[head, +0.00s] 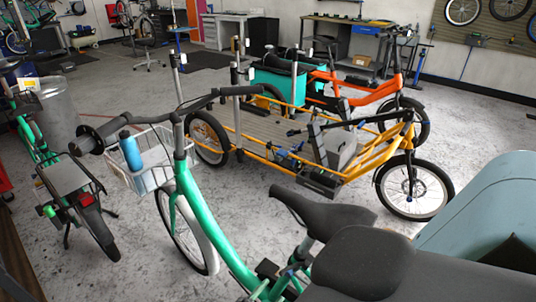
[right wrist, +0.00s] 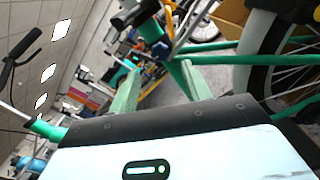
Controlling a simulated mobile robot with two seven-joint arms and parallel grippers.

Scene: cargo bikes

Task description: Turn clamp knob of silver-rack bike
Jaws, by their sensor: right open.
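A green bike (head: 215,235) with a white front basket (head: 150,165) and black saddle (head: 325,213) stands in the foreground. Another green bike (head: 65,180) with a rear rack stands at the left; I cannot tell for sure which is the silver-rack bike. In the right wrist view, my right gripper (right wrist: 160,70) is open and empty, its pale green fingers pointing toward a green frame joint with a bright tube (right wrist: 192,25). My left gripper is out of view.
A yellow cargo bike (head: 345,165) and an orange bike (head: 385,90) stand behind. A grey bin (head: 57,108) is at the left. Workbenches (head: 355,32) line the back wall. A wheel (right wrist: 262,40) is close on the right in the wrist view. Floor between the bikes is clear.

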